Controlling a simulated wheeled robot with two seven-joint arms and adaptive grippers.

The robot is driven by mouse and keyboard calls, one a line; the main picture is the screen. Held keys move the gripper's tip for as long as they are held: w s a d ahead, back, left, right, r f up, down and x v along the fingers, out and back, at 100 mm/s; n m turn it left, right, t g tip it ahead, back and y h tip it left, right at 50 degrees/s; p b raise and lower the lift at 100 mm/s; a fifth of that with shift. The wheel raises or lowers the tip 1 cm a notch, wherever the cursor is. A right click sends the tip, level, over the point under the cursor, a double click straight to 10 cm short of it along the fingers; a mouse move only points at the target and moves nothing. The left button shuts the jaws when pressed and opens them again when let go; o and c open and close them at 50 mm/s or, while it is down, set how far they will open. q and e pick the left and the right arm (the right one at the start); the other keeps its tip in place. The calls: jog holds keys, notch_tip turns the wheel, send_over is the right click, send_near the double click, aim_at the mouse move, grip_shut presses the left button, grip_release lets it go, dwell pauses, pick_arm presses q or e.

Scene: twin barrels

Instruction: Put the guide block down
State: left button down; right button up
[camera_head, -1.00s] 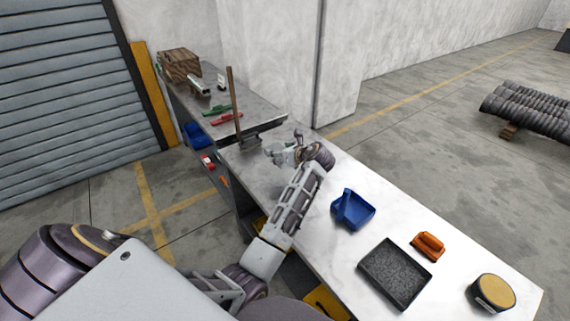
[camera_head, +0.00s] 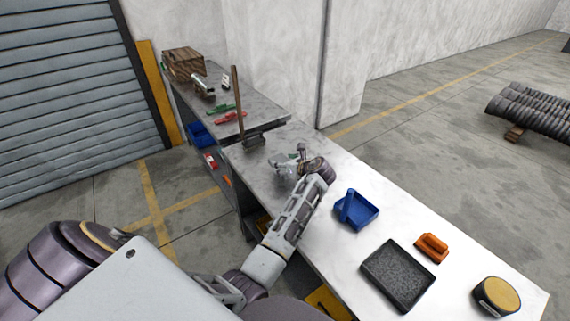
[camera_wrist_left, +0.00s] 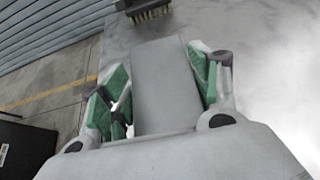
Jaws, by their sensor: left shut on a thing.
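The guide block (camera_wrist_left: 165,85) is a plain grey rectangular block in the left wrist view. It sits between the green-padded fingers of my left gripper (camera_wrist_left: 160,88), which is shut on it. In the head view my left gripper (camera_head: 288,164) is over the pale grey workbench (camera_head: 330,178), right of and nearer than the brush. There the block is small and mostly lost against the gripper and bench. I cannot tell whether its lower end touches the bench top. My right gripper is not in view.
A wooden-handled brush (camera_head: 238,92) stands on the bench just beyond the gripper. A blue scoop-like holder (camera_head: 360,212), a black tray (camera_head: 390,282), an orange tool (camera_head: 431,247) and a round tan-topped tin (camera_head: 497,295) are nearer. Red (camera_head: 228,118) and green (camera_head: 220,108) tools lie farther back.

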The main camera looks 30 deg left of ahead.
pick_arm(q)
jog(key=shift+w+r, duration=0.1)
jog(key=shift+r, duration=0.15)
jog(key=shift+f, duration=1.75)
jog(key=shift+c, duration=1.8)
grip_release()
jog(key=shift+s+f, duration=0.2)
jog(key=shift+f, duration=0.1)
jog(key=shift+d+r, duration=0.15)
jog(key=shift+d, duration=0.05)
